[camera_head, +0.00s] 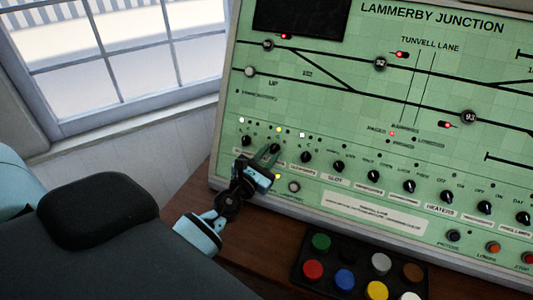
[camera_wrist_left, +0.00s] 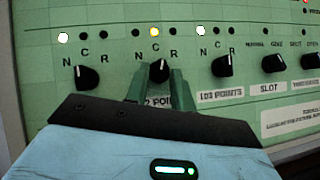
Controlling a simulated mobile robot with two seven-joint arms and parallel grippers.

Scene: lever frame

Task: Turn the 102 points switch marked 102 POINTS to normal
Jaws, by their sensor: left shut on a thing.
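The 102 points switch is a round black knob (camera_wrist_left: 158,72) in the left wrist view, second from the left in the lower row of the green panel. Its label (camera_wrist_left: 158,102) is partly covered; "2 POIN" shows. Its white pointer mark is close to upright, near C. Of its lamps, the middle one (camera_wrist_left: 154,31) glows amber; the outer two are dark. My left gripper (camera_wrist_left: 160,82) is shut on this knob, one green finger on each side. In the head view the gripper (camera_head: 270,155) reaches the panel's lower left and partly hides the knob.
Close neighbours are a black knob (camera_wrist_left: 87,78) to the left and the 103 points knob (camera_wrist_left: 222,66) to the right, each with a white N lamp lit. A black box of coloured buttons (camera_head: 330,246) lies on the wooden desk (camera_head: 268,240) below.

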